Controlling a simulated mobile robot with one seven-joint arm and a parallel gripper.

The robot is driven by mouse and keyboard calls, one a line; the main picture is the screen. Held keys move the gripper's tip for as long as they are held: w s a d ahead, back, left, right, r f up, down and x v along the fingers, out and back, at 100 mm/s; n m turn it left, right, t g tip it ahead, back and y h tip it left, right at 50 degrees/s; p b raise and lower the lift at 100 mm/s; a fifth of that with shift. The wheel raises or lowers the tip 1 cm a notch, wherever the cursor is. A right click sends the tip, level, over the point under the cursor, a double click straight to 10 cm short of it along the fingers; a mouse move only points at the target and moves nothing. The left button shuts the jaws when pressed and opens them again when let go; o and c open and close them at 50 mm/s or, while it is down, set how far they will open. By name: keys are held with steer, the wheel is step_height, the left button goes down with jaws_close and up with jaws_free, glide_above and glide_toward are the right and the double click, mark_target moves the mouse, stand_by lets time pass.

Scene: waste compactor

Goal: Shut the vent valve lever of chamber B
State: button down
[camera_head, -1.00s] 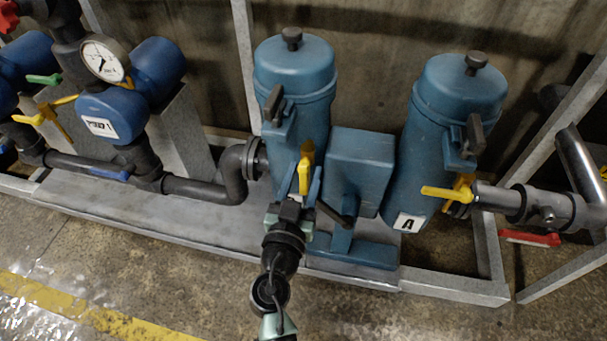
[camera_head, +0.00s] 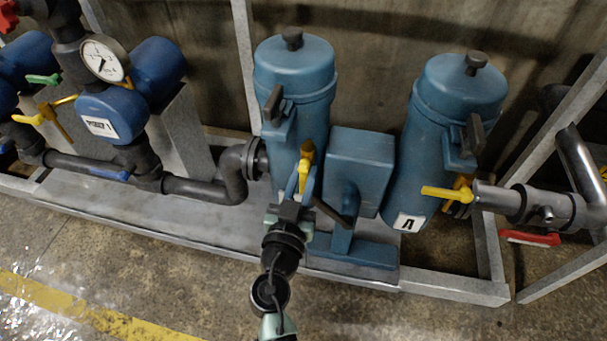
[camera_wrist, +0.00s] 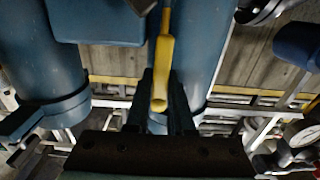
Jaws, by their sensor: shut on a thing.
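The yellow lever (camera_head: 306,158) stands upright at the front of the left blue chamber (camera_head: 293,90). No letter shows on this chamber; my arm covers its lower front. My gripper (camera_head: 301,182) is shut on the lower part of this lever. In the wrist view, the yellow lever (camera_wrist: 164,70) runs down between the two dark fingers of my gripper (camera_wrist: 160,95). The right chamber (camera_head: 455,110) bears a white label with a letter A (camera_head: 409,222). Its own yellow lever (camera_head: 446,192) lies nearly level.
A blue box-shaped unit (camera_head: 360,165) stands between the chambers, with a dark handle (camera_head: 332,213) close to my gripper's right. A dark bent pipe (camera_head: 232,175) lies to the left. A red lever (camera_head: 530,238) is low at right. The floor in front is clear.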

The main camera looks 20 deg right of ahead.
steer(key=shift+f+b, duration=0.15)
steer(key=shift+b, duration=0.4)
steer(key=shift+m+b, duration=0.4)
steer(key=b, duration=0.1)
steer(key=m+b, duration=0.2)
steer(key=b, duration=0.1)
steer(key=shift+w+a+f, duration=0.15)
steer(key=shift+a+f, duration=0.1)
steer(key=shift+w+a+r+m+b, duration=0.25)
steer(key=shift+r+m+b, duration=0.25)
steer(key=shift+m+b, duration=2.4)
steer(key=shift+w+a+r+m+b, duration=0.1)
steer(key=shift+a+r+m+b, duration=0.35)
steer(key=shift+m+b, duration=2.4)
steer(key=shift+w+a+r+m+b, duration=0.15)
steer(key=shift+r+m+b, duration=0.45)
steer(key=shift+m+b, duration=2.25)
steer(key=shift+d+r+n+b, duration=0.1)
steer(key=shift+n+b, duration=0.8)
steer(key=shift+b, duration=0.15)
steer(key=c, duration=0.8)
jaws_free()
